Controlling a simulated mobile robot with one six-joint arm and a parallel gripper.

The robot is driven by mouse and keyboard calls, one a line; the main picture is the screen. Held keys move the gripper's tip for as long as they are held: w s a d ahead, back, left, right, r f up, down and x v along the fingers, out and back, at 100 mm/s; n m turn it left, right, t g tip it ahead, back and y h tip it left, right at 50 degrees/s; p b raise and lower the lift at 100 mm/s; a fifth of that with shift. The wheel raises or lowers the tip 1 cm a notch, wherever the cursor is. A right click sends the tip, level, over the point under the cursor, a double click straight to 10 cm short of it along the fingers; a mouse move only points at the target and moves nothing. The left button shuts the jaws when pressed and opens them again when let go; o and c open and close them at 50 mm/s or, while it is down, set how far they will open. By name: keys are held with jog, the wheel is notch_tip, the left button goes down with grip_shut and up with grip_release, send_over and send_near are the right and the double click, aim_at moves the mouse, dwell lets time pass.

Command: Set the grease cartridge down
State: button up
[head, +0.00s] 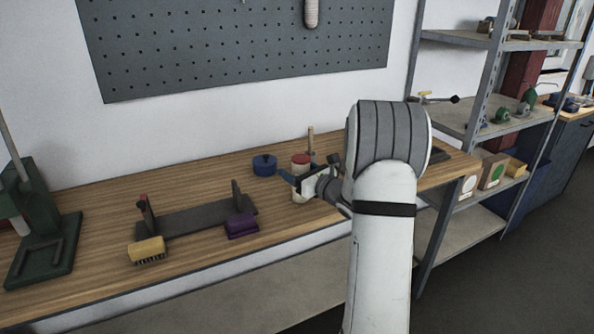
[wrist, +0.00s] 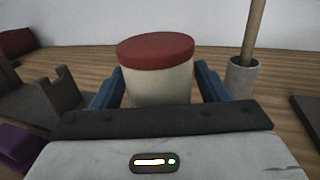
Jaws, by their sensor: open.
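The grease cartridge (wrist: 158,84) is a cream cylinder with a red top. It stands upright on the wooden workbench (head: 95,262). In the head view the cartridge (head: 300,161) is partly hidden by my gripper (head: 290,185). In the wrist view my gripper (wrist: 158,90) is open, with one blue finger on each side of the cartridge. I cannot tell whether either finger touches it. The cartridge's base is hidden behind the gripper body.
A blue round tin (head: 264,165) stands left of the cartridge. A grey holder with a wooden stick (wrist: 243,75) stands close on the right. A dark rack (head: 195,217), a yellow brush (head: 147,250) and a purple block (head: 241,226) lie to the left. Shelves (head: 478,120) stand at right.

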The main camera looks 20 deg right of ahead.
jog(key=shift+r, duration=0.2)
jog(key=v, duration=1.2)
jog(key=shift+b, duration=0.3)
jog(key=s+a+n+g+y, duration=0.1)
jog(key=s+a+n+g, duration=0.3)
jog(key=a+n, duration=0.3)
jog(key=s+a+f+n+g+y, duration=0.15)
jog(key=s+a+n+g, duration=0.3)
jog(key=a, duration=0.45)
jog(key=s+a+n+g+y, duration=0.2)
jog(key=s+a+n+g, duration=0.2)
jog(key=a+n, duration=0.3)
jog(key=s+d+n+g+h, duration=0.1)
jog(key=s+n+g+h, duration=0.1)
jog(key=s+n+h, duration=0.8)
jog(key=shift+s+f+n, duration=0.2)
jog(key=shift+s+n, duration=0.6)
jog(key=shift+n, duration=1.15)
jog(key=shift+d+g, duration=0.15)
jog(key=shift+g, duration=0.1)
